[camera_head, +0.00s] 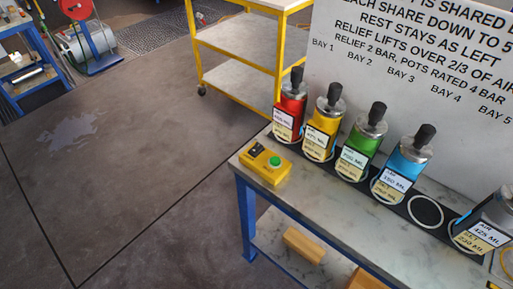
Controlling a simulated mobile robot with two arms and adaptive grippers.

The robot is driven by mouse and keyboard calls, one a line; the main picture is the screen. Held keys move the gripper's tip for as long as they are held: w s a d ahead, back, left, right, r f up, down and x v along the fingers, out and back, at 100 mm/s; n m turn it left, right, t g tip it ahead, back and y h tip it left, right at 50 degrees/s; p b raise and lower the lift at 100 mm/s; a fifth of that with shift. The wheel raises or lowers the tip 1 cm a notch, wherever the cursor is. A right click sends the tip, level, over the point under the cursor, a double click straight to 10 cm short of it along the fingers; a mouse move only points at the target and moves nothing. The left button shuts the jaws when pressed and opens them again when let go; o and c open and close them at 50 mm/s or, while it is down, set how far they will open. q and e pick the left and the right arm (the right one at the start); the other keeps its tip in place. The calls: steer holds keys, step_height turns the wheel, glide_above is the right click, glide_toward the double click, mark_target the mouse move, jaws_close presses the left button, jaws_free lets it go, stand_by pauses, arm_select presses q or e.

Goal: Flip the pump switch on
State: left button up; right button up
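A yellow control box (264,164) sits at the left front corner of the workbench. It has a round green button (275,161) and a small black part, which looks like a switch (257,150), near its far left end. The switch's position is too small to tell. No label naming the pump can be read on the box. Neither of my grippers is in view.
Red (290,108), yellow (325,122), green (361,143) and blue (402,166) vessels stand along the bench (300,196). A grey vessel (493,219) stands right of an empty ring (425,211).

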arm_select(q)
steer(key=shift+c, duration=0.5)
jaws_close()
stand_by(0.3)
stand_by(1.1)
